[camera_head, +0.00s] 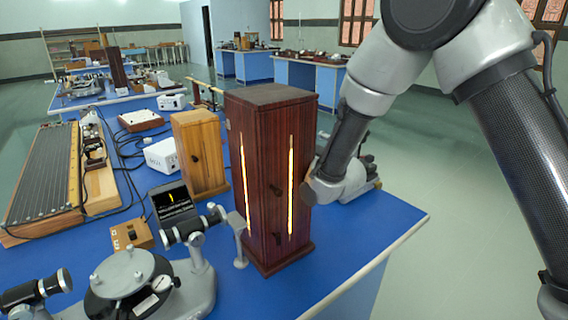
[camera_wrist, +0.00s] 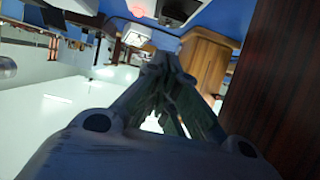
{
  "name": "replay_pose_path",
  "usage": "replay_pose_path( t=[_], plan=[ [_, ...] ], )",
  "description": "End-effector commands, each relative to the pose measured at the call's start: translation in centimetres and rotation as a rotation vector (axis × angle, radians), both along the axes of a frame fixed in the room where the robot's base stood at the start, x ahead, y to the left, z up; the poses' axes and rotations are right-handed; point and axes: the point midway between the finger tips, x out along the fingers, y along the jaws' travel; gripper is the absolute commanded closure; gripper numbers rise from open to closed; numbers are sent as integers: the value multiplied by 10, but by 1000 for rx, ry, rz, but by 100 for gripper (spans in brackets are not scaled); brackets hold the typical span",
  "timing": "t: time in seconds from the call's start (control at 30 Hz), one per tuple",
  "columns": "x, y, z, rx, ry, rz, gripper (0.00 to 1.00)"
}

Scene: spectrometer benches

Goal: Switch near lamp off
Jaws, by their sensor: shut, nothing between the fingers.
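The near lamp is a tall dark red-brown wooden box (camera_head: 270,180) standing upright on the blue bench. Bright vertical slits glow on its two visible faces, so it is lit. Its far side is hidden in the head view; I cannot make out a switch. My arm comes down at the box's right edge, and my gripper's fingers are hidden behind the box there. In the wrist view my gripper (camera_wrist: 163,65) is shut and empty. The lamp's dark wooden wall (camera_wrist: 278,90) fills the right of that view, beside the fingers; I see no clear contact.
A spectrometer (camera_head: 135,280) stands front left of the lamp. A lighter wooden box (camera_head: 200,152) stands behind it and shows beyond my fingertips in the wrist view (camera_wrist: 207,55). White boxes and cables lie further left. The bench's right edge (camera_head: 385,250) is close; open floor lies beyond.

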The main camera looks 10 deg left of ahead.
Motion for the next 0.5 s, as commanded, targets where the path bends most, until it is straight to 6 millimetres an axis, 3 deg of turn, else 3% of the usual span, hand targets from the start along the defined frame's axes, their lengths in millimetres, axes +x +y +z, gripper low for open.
replay_pose_path(
  t=[0.2, 0.5],
  plan=[
    [-11, -3, -20, 1, -1, 4, 100],
    [-14, -4, -25, 2, -2, 5, 100]
  ],
)
